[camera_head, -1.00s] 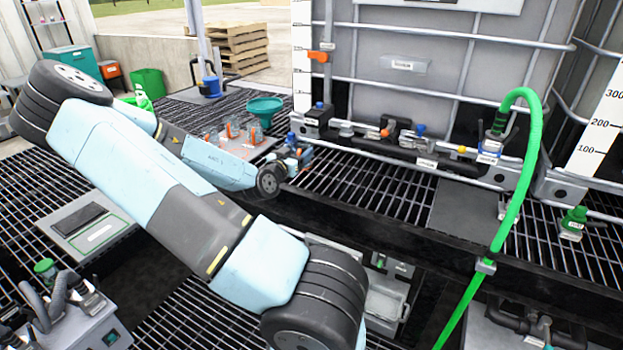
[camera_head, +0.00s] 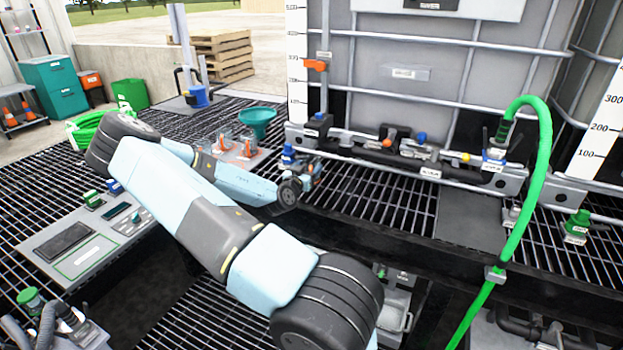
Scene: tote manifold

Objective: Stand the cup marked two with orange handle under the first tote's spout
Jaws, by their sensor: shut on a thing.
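My gripper (camera_head: 311,172) is at the far end of my arm, small in the picture, beside the left end of the pipework below a large grey tote (camera_head: 400,100). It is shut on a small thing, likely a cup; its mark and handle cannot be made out. Cups with orange handles (camera_head: 224,141) stand on a grey plate (camera_head: 240,162) to the left of my gripper, partly hidden by my arm; their numbers are unreadable. A blue-topped fitting (camera_head: 288,154) is just left of my gripper. I cannot tell which spout is the first tote's.
A teal funnel (camera_head: 257,118) stands behind the cups. Black pipework with coloured valves (camera_head: 388,143) runs along the tote's foot. A green hose (camera_head: 543,150) arches down at the right. A control panel (camera_head: 75,245) is at the left. Open grating (camera_head: 385,195) lies in front of the tote.

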